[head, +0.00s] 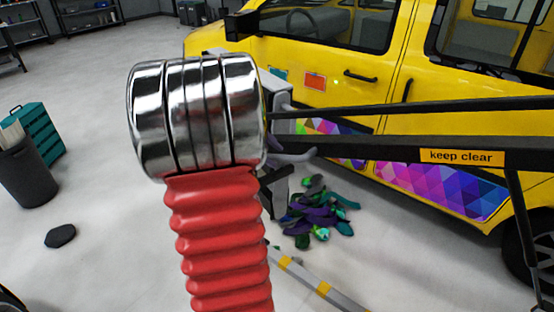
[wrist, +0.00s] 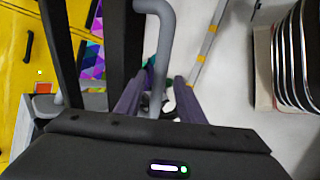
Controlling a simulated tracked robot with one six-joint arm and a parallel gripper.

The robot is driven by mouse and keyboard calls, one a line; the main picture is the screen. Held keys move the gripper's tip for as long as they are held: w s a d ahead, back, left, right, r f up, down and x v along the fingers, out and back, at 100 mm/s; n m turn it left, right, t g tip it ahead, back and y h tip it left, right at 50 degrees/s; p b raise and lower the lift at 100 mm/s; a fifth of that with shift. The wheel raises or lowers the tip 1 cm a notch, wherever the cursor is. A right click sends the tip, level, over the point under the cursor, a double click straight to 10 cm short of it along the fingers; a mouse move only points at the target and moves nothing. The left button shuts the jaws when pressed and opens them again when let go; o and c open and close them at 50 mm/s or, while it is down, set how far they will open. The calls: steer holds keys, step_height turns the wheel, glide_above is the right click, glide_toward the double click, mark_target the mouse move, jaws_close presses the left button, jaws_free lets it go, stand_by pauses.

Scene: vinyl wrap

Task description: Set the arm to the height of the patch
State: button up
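A small orange-red patch (head: 315,81) is on the yellow van's (head: 350,98) door, left of the black door handle. A small green dot of light (head: 336,82) shows just right of it. In the wrist view the patch (wrist: 43,88) is at the far left, partly hidden by a grey part. My gripper (wrist: 165,76) shows two purple-grey fingers apart, with a grey bent tube (wrist: 168,40) between them in the picture; nothing is clearly held. In the head view the gripper is mostly hidden behind a chrome collar; a lavender finger (head: 298,155) shows.
The chrome collar (head: 195,110) on a red ribbed hose (head: 222,245) blocks the middle left. Black bars with a "keep clear" label (head: 462,156) cross before the van. Purple and green scraps (head: 318,212) lie on the floor. A dark bin (head: 28,178) stands left.

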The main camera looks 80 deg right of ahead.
mark_target(275, 156)
steer(key=shift+x, duration=1.7)
steer(key=shift+c, duration=0.4)
jaws_close()
